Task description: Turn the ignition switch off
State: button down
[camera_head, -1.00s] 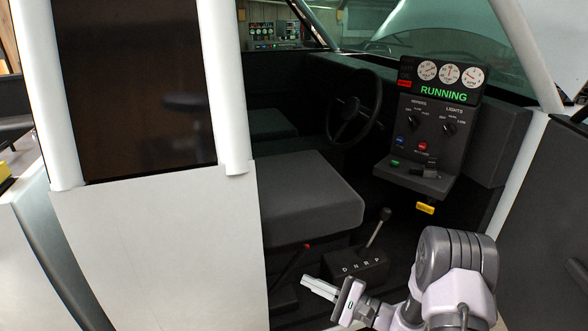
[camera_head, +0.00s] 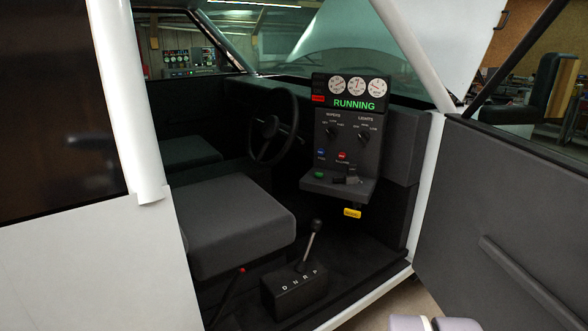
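The dash panel (camera_head: 345,150) stands inside the truck cab, right of centre. Its display (camera_head: 354,105) reads RUNNING in green below three white gauges. A small dark switch (camera_head: 350,180) sits on the panel's lower ledge, right of a green button (camera_head: 319,174). It may be the ignition switch, but its label and position are too small to read. My gripper is out of view; only a pale part of my arm shows at the bottom edge, right of centre.
The seat (camera_head: 230,222) and steering wheel (camera_head: 274,126) are left of the panel. A gear lever (camera_head: 312,238) rises from the floor box in front. A yellow piece (camera_head: 352,213) hangs below the ledge. The open door (camera_head: 500,220) bounds the right side.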

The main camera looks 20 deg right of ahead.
aim_at(348, 180)
jog(key=i+l+u, duration=0.2)
jog(key=i+l, duration=0.45)
jog(key=i, duration=0.3)
jog(key=i+l+u, duration=0.15)
jog(key=i+l, duration=0.7)
jog(key=i, duration=0.05)
